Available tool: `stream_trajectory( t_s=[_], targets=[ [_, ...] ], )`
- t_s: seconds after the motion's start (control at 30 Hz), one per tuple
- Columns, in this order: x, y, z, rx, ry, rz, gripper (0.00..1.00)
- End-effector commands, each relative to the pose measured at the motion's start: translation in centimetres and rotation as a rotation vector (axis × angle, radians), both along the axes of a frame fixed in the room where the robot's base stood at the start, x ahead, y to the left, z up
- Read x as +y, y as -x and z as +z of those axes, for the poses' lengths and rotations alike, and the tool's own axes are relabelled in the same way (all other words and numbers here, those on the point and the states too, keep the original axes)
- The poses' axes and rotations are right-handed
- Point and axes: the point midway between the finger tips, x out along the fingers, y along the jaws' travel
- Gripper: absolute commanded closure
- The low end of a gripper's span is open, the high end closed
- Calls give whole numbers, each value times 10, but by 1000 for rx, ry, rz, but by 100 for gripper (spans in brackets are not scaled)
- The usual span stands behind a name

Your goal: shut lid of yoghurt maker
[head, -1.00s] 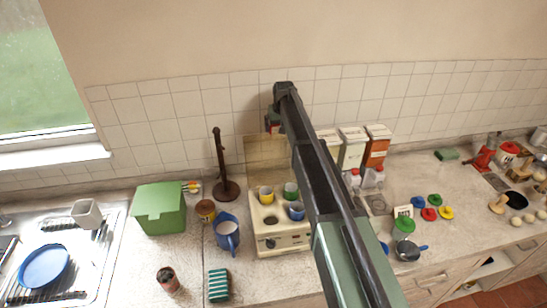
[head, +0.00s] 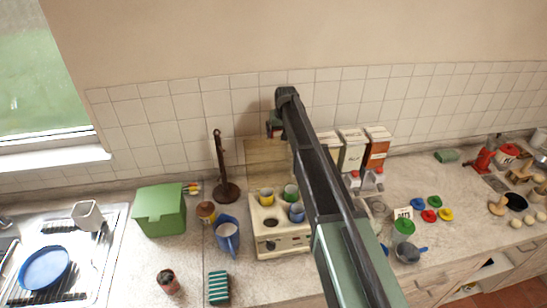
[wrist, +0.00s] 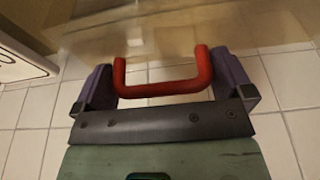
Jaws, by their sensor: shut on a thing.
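The yoghurt maker (head: 268,243) is a cream box on the counter, with a dial on its front. Its see-through tan lid (head: 262,158) stands raised at the back, near the tiled wall. A yellow cup (head: 266,196), a green cup (head: 290,192) and a blue cup (head: 297,212) sit in its top; one round hole shows empty. My gripper (head: 274,127) is at the lid's upper edge, partly hidden by my arm. In the wrist view, my gripper (wrist: 163,82) is shut on the lid's red handle (wrist: 160,89), with a purple finger at each end.
A dark upright stand (head: 222,165), blue jug (head: 227,236), brown jar (head: 207,212) and green box (head: 160,210) are left of the maker. Cartons (head: 352,148) stand to the right, behind my arm. The counter in front of the maker is mostly clear.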

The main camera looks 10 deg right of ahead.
Motion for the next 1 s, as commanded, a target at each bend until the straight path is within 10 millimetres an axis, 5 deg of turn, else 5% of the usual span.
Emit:
stream_trajectory(
  t_s=[1.0],
  targets=[
    [-2,57,9,1,0,0,13]
  ],
)
